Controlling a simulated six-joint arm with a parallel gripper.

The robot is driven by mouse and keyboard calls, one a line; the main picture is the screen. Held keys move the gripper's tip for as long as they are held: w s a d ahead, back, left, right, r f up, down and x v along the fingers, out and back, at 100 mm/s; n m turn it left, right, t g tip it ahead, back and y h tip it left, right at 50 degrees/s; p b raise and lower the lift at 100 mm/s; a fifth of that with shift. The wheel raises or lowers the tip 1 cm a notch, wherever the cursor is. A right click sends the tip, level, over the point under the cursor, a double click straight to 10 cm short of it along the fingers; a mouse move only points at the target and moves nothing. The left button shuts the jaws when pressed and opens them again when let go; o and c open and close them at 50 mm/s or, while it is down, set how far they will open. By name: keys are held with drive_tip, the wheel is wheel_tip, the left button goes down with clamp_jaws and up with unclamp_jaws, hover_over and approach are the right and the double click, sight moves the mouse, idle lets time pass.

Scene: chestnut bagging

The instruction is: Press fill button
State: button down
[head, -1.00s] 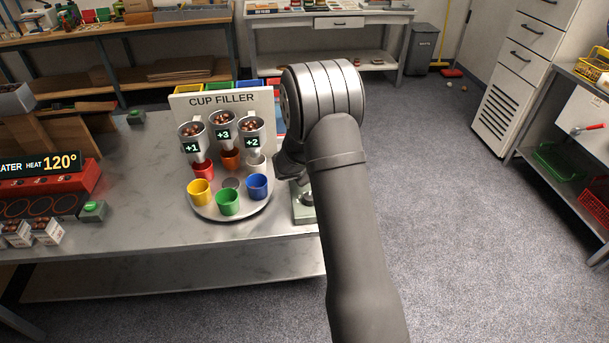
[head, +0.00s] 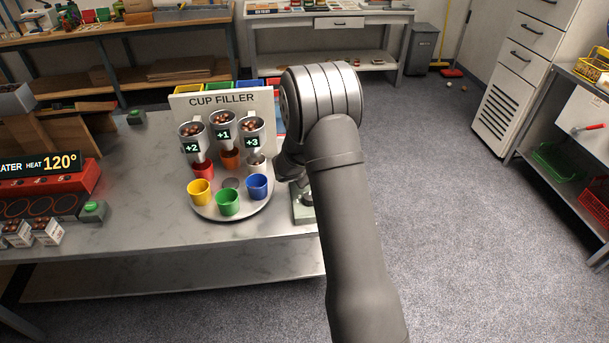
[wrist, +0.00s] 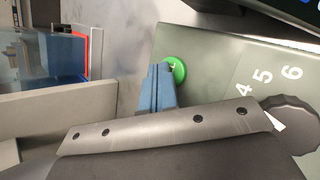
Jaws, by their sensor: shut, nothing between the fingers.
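The green button (wrist: 176,72) shows in the wrist view on a grey-green panel (wrist: 215,65). My gripper (wrist: 160,70) is shut and empty, its blue fingertips overlapping the button's left edge; whether they press it I cannot tell. In the head view my arm mostly hides the gripper and the control box (head: 304,213) at the machine's right. The cup filler (head: 222,102) has three chestnut hoppers labelled +2, +1 and +3. Below them, a round turntable (head: 240,211) carries yellow (head: 199,193), green (head: 228,203), blue (head: 257,187), red, orange and white cups.
A dark dial (wrist: 290,120) with white numerals 4, 5 and 6 sits on the panel beside the gripper. The red heater (head: 50,182) and another green button (head: 93,209) stand at the left of the table. Bare tabletop lies between them and the filler.

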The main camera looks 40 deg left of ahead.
drive_tip(key=shift+r, duration=0.8)
drive_tip(key=shift+r, duration=2.5)
drive_tip(key=shift+r, duration=1.95)
drive_tip(key=shift+f, duration=0.1)
